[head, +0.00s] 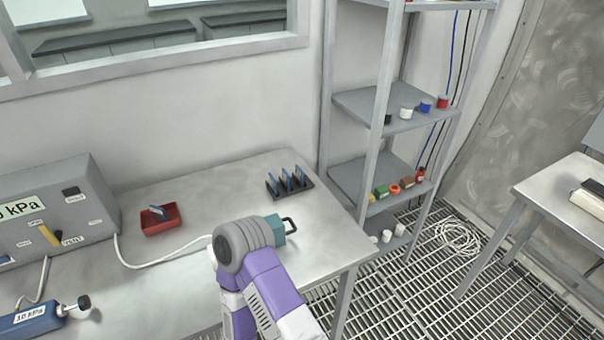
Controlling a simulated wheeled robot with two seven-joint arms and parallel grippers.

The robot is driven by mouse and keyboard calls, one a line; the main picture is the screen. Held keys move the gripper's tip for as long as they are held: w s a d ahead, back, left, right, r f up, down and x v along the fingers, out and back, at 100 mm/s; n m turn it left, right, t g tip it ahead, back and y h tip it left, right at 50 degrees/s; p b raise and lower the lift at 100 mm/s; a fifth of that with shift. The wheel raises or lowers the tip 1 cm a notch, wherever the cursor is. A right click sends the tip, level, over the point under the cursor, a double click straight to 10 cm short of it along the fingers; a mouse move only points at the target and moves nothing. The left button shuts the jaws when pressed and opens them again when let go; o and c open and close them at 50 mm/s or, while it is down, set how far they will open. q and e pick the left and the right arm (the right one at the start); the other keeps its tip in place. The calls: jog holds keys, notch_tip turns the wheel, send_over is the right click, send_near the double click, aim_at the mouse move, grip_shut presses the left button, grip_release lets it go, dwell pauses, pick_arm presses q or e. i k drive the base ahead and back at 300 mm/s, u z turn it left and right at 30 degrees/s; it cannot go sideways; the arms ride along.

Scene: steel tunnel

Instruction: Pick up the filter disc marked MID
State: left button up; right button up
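A dark rack (304,184) stands near the back right of the steel bench and holds several blue disc-like pieces (287,178) upright. They look like the filter discs, but no MID mark is legible at this size. A red tray (161,226) further left holds another blue piece (158,212). My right gripper (291,225), teal with dark fingers, is above the bench in front of the rack and apart from it. I see nothing held in it, but its finger opening is unclear. My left gripper is out of view.
A grey gauge box (62,205) stands on the bench (215,200) at left, with a white hose running from it. A blue pump-like cylinder (30,318) lies in front. A shelf unit (375,105) with small items stands right of the bench. Another table (560,190) is far right.

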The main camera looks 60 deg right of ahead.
aim_at(299, 174)
jog(key=u, duration=1)
jog(key=k, duration=1.05)
jog(key=z, duration=1.45)
